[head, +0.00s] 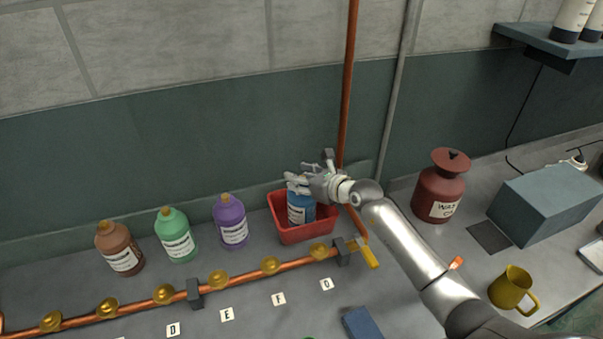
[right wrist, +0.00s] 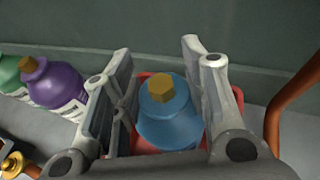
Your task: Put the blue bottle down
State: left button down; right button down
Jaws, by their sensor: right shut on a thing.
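The blue bottle (head: 299,212) stands roughly upright inside the red bin (head: 296,234), at the back of the counter. In the right wrist view the blue bottle (right wrist: 170,122) shows its yellow cap between the two fingers. My right gripper (head: 309,184) reaches over the bin from the right and is shut on the blue bottle near its top. The right gripper (right wrist: 158,95) also shows in the right wrist view, one finger on each side. Whether the bottle's base touches the bin floor is hidden. My left gripper is not in view.
Purple (head: 230,222), green (head: 175,236) and brown (head: 119,249) bottles stand left of the bin. A copper pipe (head: 240,275) with brass fittings runs in front. A vertical pipe (head: 348,90) rises behind. A red can (head: 440,186) and yellow mug (head: 513,289) stand right.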

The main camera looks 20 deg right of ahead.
jog(key=shift+w+r, duration=0.1)
jog(key=shift+r, duration=0.25)
jog(key=c, duration=1.2)
grip_release()
jog(key=shift+f, duration=0.35)
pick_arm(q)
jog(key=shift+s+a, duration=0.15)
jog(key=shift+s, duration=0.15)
pick_arm(e)
jog(key=o, duration=0.4)
jog(key=shift+s+a+r, duration=0.1)
jog(key=shift+s, duration=0.15)
pick_arm(q)
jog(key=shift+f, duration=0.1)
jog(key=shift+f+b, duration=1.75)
jog(key=shift+b, duration=0.05)
pick_arm(e)
jog(key=shift+v, duration=6.05)
jog(key=shift+w, duration=0.1)
